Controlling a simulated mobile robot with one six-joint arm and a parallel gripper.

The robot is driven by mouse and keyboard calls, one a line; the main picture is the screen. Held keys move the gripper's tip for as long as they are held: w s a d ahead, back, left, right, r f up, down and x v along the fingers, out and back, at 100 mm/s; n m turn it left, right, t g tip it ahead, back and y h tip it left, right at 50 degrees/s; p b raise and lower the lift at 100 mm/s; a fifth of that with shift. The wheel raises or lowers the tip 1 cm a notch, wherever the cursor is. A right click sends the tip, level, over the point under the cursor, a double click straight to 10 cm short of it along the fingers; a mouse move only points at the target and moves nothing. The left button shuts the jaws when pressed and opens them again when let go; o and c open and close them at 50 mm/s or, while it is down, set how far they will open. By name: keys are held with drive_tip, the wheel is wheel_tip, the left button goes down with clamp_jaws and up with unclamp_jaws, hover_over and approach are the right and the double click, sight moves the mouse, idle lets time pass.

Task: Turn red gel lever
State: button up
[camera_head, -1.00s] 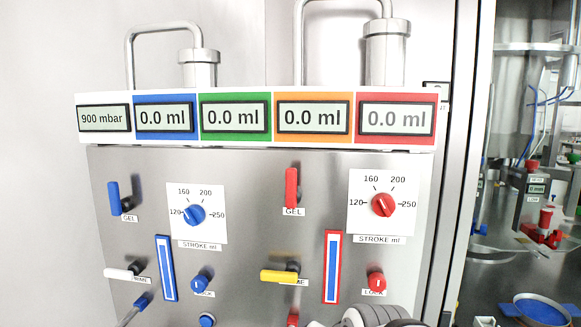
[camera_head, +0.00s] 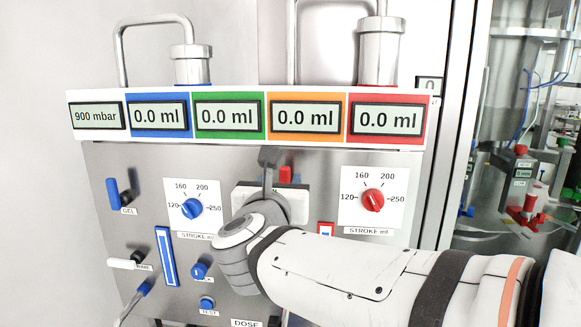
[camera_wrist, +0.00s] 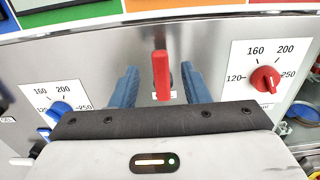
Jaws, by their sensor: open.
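The red gel lever (camera_wrist: 161,75) stands upright on the steel panel in the wrist view, between the two blue-grey fingers of my gripper (camera_wrist: 157,88). The fingers are open, one to each side of the lever, with a gap on both sides. I cannot tell how far the fingertips are from the panel. In the head view only the top of the red gel lever (camera_head: 286,174) shows above my gripper (camera_head: 270,160). The rest of the lever and its label are hidden behind my gripper and wrist.
A red stroke dial (camera_head: 373,200) is right of the lever and a blue stroke dial (camera_head: 192,208) is left. A blue gel lever (camera_head: 113,194) stands farther left. The display strip (camera_head: 250,118) runs above. My arm covers the lower right panel.

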sight(284, 173)
drive_tip(key=w, duration=0.3)
drive_tip(key=w+d+p, duration=0.1)
drive_tip(key=w, duration=0.2)
drive_tip(key=shift+c, duration=0.3)
clamp_jaws()
drive_tip(key=c, duration=0.8)
unclamp_jaws()
drive_tip(key=shift+d, duration=0.3)
drive_tip(key=shift+c, duration=0.2)
drive_tip(key=shift+a+f, duration=0.1)
drive_tip(key=shift+a, duration=0.15)
clamp_jaws()
